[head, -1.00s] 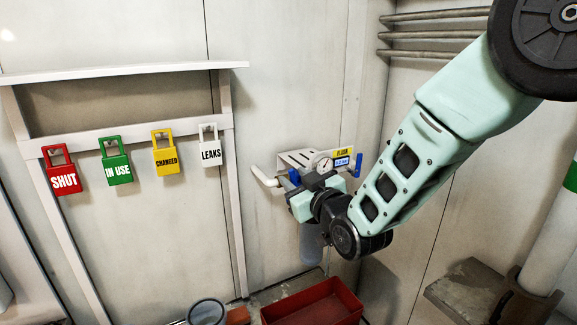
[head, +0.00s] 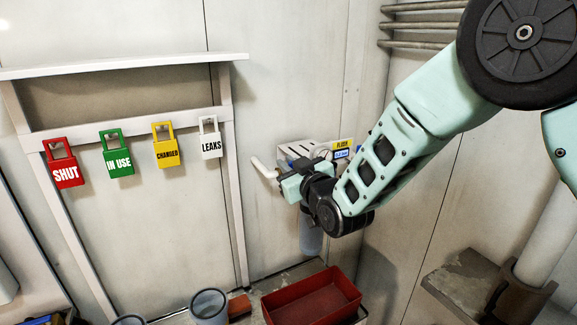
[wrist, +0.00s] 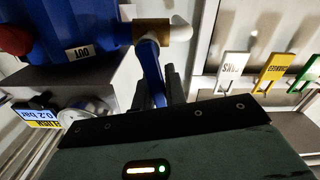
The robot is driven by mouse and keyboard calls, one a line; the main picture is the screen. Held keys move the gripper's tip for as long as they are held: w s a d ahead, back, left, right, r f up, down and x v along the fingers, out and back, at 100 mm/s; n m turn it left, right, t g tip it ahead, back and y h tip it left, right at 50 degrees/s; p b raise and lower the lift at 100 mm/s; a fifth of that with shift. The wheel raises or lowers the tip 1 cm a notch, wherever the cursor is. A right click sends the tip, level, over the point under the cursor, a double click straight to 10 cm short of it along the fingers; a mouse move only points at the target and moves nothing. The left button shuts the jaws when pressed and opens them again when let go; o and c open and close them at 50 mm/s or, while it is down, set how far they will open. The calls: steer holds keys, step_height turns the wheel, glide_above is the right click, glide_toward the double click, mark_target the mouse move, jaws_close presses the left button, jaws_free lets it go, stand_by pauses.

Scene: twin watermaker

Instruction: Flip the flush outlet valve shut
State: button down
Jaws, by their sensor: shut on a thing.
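The flush outlet valve shows in the wrist view as a brass body (wrist: 151,33) on a white pipe elbow (wrist: 180,31), next to a blue housing (wrist: 68,28) marked OUT. Its blue lever (wrist: 152,65) runs from the brass body down between my fingers. My gripper (wrist: 156,88) is shut on this lever near its free end. In the head view my gripper (head: 284,178) is at the left side of the flush unit (head: 298,148), by the white pipe (head: 262,168). My wrist hides the lever and most of the unit there.
A gauge (wrist: 85,112) and a 0.2 bar display (wrist: 37,115) sit close to my gripper. SHUT (head: 65,170), IN USE (head: 118,158), CHANGED (head: 166,150) and LEAKS (head: 211,142) tags hang on the left rack. A red bin (head: 312,300) lies below.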

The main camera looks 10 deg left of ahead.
steer(key=m+b, duration=0.2)
steer(key=b, duration=0.1)
steer(key=shift+w+d+f, duration=0.15)
steer(key=shift+w+d, duration=0.1)
steer(key=shift+d, duration=0.1)
steer(key=shift+d+r+m+b, duration=0.1)
steer(key=shift+r+m+b, duration=0.1)
steer(key=shift+m+b, duration=0.15)
steer(key=c, duration=1.4)
jaws_free()
steer(key=shift+c, duration=0.2)
steer(key=shift+w+d, duration=0.1)
steer(key=shift+r, duration=0.1)
